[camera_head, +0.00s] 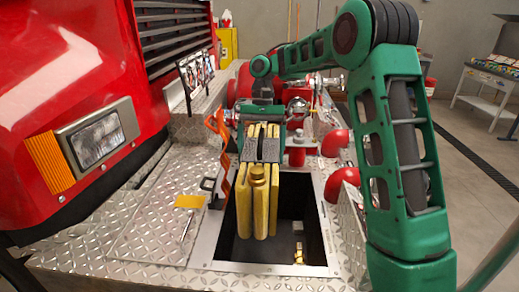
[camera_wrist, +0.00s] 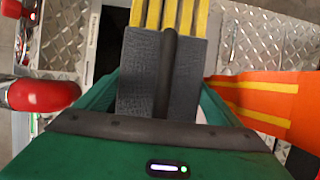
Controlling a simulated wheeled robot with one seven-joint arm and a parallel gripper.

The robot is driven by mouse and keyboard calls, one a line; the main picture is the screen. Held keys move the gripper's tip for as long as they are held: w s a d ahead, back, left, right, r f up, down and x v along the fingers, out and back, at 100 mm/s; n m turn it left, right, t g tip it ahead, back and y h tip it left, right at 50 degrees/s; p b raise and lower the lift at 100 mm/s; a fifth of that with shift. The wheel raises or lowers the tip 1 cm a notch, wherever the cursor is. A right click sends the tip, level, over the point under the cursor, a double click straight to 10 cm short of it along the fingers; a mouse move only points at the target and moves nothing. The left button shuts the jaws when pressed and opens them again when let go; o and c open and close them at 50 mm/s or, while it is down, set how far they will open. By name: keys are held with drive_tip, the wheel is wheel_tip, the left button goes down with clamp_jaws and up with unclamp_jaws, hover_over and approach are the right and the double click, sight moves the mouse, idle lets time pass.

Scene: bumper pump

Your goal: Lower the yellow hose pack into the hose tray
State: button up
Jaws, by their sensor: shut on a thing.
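The yellow hose pack (camera_head: 258,208) hangs upright in several folds with a dark grey band near its top. My gripper (camera_head: 262,148) is shut on it at that band. The hose tray (camera_head: 229,245) is a dark rectangular well with a metal rim in the diamond-plate bumper. In the head view the pack overlaps the well's opening, and whether its lower end is inside the well or above it is hard to tell. In the wrist view the grey band (camera_wrist: 140,80) sits between my fingers, and yellow folds (camera_wrist: 170,14) show beyond it.
An orange strap (camera_head: 222,160) stands at the tray's left edge. Red pipe elbows (camera_head: 342,178) line its right side. A small brass fitting (camera_head: 298,252) shows inside the well. The truck's red front with a headlight (camera_head: 97,139) is at left. A lidded plate (camera_head: 150,225) lies left of the tray.

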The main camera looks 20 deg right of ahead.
drive_tip(key=shift+f, duration=6.4)
wheel_tip(320, 180, down, 21)
drive_tip(key=shift+f, duration=0.5)
drive_tip(key=o, duration=1.9)
drive_tip(key=shift+s, duration=0.1)
drive_tip(key=shift+r, duration=6)
